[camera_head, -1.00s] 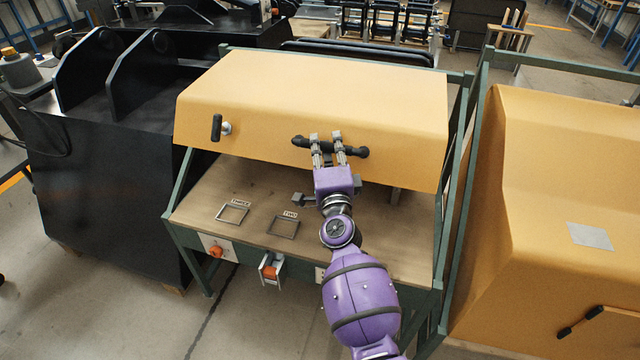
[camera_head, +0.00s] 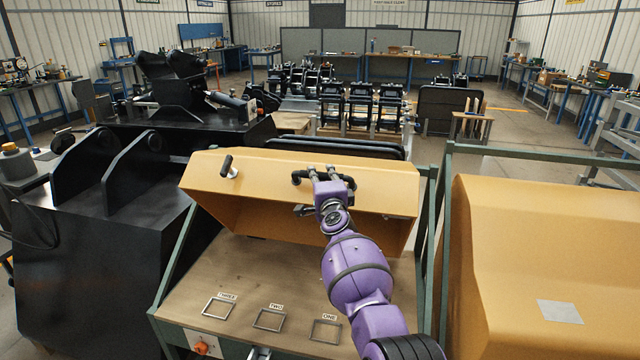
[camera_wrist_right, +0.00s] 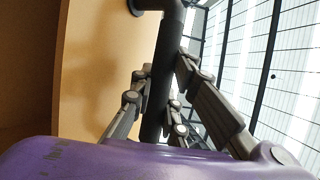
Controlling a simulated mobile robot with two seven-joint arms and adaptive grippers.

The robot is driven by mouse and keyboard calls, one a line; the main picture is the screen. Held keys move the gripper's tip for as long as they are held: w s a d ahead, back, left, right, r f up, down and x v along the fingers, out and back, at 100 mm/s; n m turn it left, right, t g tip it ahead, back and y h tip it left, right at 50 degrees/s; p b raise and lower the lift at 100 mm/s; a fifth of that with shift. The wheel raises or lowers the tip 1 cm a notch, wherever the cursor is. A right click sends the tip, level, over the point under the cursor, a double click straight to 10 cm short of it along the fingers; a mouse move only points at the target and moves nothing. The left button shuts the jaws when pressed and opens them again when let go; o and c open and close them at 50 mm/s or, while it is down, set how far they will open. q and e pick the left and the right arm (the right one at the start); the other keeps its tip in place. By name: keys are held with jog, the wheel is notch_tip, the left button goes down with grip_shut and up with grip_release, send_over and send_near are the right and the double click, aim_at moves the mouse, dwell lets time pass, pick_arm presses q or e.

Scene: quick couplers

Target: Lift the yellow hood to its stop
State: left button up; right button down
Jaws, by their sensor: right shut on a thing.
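The yellow hood (camera_head: 270,172) is raised and tilted over the bench, and its hollow underside shows in the head view. A black bar handle (camera_head: 300,178) runs across its front face. My right gripper (camera_head: 322,174) is shut on this handle. In the right wrist view the dark handle bar (camera_wrist_right: 160,85) passes between the fingers (camera_wrist_right: 155,100), with the hood's yellow face (camera_wrist_right: 95,70) to the left. A separate black latch handle (camera_head: 227,166) is on the hood's left part. My left gripper is not in view.
The bench top (camera_head: 240,262) under the hood is bare, with several small square frames, labelled ONE, TWO and THREE. A second yellow hood (camera_head: 530,240) stands close on the right. Large black machinery (camera_head: 90,230) stands on the left.

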jog(key=shift+w+d+r, duration=0.1)
jog(key=shift+w+r, duration=0.05)
jog(key=shift+r, duration=0.6)
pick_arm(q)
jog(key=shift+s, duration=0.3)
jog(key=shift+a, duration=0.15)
pick_arm(e)
jog(key=shift+w, duration=0.1)
jog(key=c, duration=2)
grip_release()
jog(key=shift+o, duration=1.4)
jog(key=shift+w+f, duration=0.2)
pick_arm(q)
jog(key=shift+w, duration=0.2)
pick_arm(e)
jog(key=shift+s+f, duration=0.1)
jog(key=shift+f, duration=0.05)
